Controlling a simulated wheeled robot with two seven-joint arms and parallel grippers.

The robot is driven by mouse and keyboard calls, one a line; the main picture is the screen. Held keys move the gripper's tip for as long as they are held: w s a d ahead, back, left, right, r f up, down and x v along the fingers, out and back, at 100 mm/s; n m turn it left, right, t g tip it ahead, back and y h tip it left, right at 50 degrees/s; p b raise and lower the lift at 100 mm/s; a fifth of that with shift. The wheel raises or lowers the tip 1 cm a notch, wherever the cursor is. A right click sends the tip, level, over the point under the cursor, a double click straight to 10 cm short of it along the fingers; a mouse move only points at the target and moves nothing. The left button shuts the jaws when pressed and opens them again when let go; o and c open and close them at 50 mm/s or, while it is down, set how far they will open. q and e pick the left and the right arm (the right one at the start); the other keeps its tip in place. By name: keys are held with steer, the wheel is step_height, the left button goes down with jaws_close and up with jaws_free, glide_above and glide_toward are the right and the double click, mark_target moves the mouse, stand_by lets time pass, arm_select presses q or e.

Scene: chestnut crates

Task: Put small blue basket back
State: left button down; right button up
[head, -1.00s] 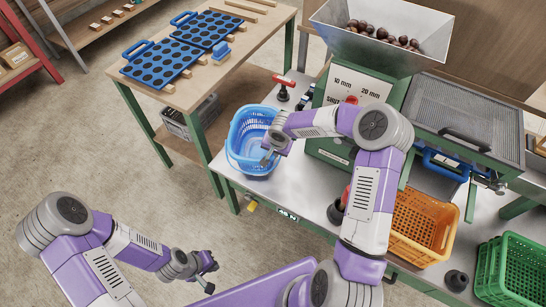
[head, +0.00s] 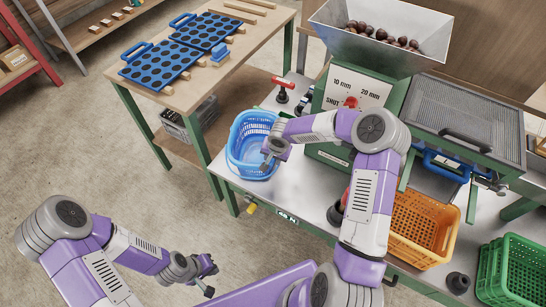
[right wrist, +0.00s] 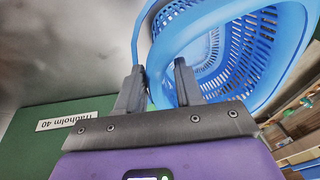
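The small blue basket (head: 243,157) stands upright on the bench top at its left end, with my right gripper (head: 266,158) at its near right side. In the right wrist view the basket (right wrist: 275,75) fills the upper right, with its slotted wall and blue rim. The two fingers of my right gripper (right wrist: 160,72) are apart there, with blue rim or handle showing between them. I cannot tell whether either finger touches it. My left gripper (head: 211,279) is open and empty above the floor at the lower left, far from the basket.
The green machine (head: 345,95) with a chestnut hopper (head: 432,50) stands behind my right arm. An orange crate (head: 398,240) and green crates (head: 525,275) are to the right. A wooden table (head: 195,85) with blue trays (head: 160,65) is at the left. Open floor lies at left.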

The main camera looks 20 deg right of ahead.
steer(key=p+v, duration=0.3)
steer(key=v, duration=0.9)
steer(key=s+a+f+n+g+y, duration=0.25)
steer(key=s+a+f+y, duration=0.25)
steer(key=s+a+f, duration=0.7)
steer(key=s+a+f+n+h, duration=0.1)
steer(key=s+f+n, duration=0.2)
steer(key=s+f, duration=0.4)
steer(key=s, duration=0.4)
steer(key=shift+f, duration=0.3)
steer(key=shift+a, duration=0.1)
